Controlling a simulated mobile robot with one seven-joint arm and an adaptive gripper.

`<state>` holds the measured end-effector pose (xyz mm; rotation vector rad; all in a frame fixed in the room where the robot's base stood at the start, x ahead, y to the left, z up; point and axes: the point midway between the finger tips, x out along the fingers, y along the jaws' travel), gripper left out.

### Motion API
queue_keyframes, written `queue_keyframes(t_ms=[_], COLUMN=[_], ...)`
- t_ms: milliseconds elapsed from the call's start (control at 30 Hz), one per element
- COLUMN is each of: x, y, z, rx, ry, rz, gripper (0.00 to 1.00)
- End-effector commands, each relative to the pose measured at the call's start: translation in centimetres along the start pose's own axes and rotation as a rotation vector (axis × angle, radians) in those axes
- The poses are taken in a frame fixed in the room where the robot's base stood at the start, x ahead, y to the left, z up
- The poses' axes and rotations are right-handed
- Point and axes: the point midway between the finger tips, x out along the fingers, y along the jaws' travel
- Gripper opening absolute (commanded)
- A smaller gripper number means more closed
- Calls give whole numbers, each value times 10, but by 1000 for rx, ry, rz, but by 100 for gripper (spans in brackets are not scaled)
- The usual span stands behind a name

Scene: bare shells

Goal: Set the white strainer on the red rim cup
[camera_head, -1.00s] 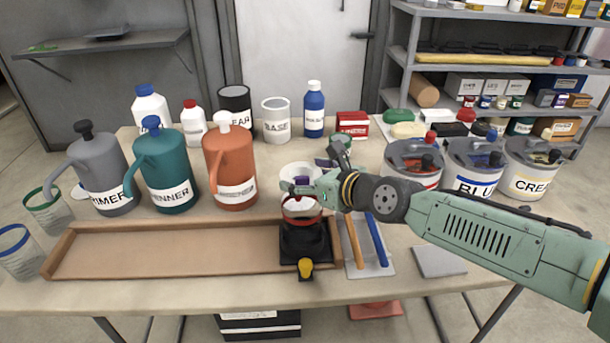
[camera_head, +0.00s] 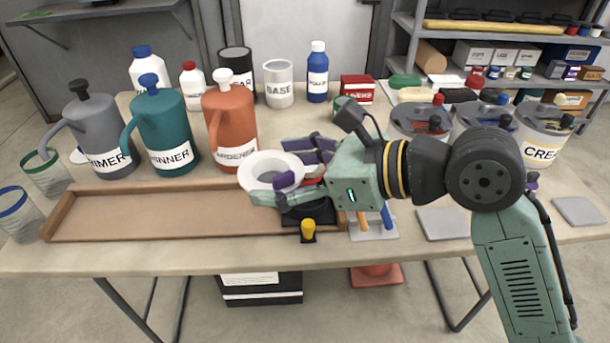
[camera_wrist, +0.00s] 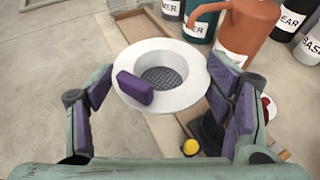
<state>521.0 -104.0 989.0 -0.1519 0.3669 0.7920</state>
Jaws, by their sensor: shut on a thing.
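The white strainer (camera_head: 258,162), a wide ring with a dark mesh in its middle, is held up by my gripper (camera_head: 290,166) left of the cup. In the wrist view the strainer (camera_wrist: 186,97) lies between the purple-padded fingers, with a purple block over its near left rim. My gripper (camera_wrist: 170,92) is shut on it. The red rim cup (camera_head: 313,181) is mostly hidden behind my gripper; only a bit of red shows. The black stand (camera_head: 309,214) under it is partly visible, and the strainer is not over it.
A brown tray (camera_head: 150,236) lies along the front of the table. Orange (camera_head: 229,125), teal (camera_head: 168,135) and grey (camera_head: 95,130) jugs stand behind it. A yellow knob (camera_head: 308,228) is before the stand. Paint tins (camera_head: 541,150) stand at right.

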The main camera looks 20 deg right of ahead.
Motion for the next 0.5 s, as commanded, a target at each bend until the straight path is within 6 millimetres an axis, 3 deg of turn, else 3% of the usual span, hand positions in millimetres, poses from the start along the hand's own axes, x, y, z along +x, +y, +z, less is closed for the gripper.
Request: queue_keyframes(t_ms=[200,500], x=[-33,-43], y=[11,6], z=[-37,-56], rx=[25,41], ry=[-7,0], rz=[-53,-88], gripper=[54,54])
